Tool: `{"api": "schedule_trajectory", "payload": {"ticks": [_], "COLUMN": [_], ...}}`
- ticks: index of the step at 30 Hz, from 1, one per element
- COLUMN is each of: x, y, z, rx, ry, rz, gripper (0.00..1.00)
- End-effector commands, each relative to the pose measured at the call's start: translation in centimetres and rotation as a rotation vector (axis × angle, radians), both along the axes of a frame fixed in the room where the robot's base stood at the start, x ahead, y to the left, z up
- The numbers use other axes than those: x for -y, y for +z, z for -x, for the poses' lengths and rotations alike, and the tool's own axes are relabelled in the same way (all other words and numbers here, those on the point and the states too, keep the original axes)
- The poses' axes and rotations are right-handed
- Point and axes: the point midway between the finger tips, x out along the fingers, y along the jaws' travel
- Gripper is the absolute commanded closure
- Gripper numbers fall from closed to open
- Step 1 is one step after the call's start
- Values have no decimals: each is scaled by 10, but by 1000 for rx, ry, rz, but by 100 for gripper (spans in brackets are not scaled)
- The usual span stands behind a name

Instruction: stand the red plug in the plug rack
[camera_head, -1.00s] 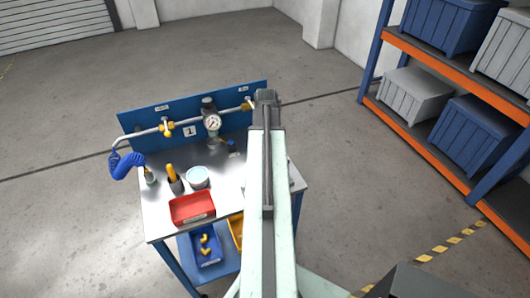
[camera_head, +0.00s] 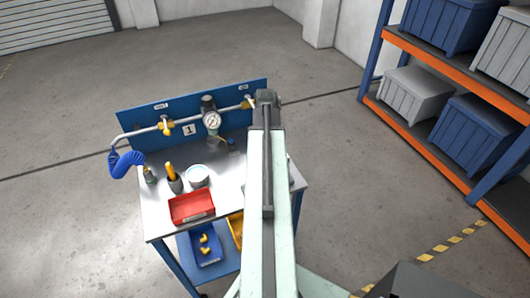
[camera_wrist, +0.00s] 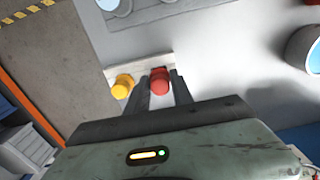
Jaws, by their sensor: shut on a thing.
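In the wrist view my gripper (camera_wrist: 161,85) is shut on the red plug (camera_wrist: 159,75), with one dark finger on each side of it. The plug is at the right part of a pale plug rack (camera_wrist: 141,72). I cannot tell whether it is seated in the rack or held just above it. A yellow plug (camera_wrist: 122,86) is at the rack's left part, just left of my left finger. In the head view my arm hides the gripper, the rack and both plugs.
The bench top (camera_head: 222,180) carries a red tray (camera_head: 192,207), a pale round tub (camera_head: 198,176) and a dark cup with a yellow-handled tool (camera_head: 174,183). A blue panel (camera_head: 140,121) with a pipe and a gauge (camera_head: 212,121) stands along the back.

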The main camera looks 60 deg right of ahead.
Motion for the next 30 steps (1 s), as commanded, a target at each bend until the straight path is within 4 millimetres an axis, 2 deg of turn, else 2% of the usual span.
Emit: {"api": "schedule_trajectory", "payload": {"ticks": [30], "x": [0], "y": [-6], "z": [0], "rx": [0], "ry": [-1], "rz": [0], "gripper": [100]}}
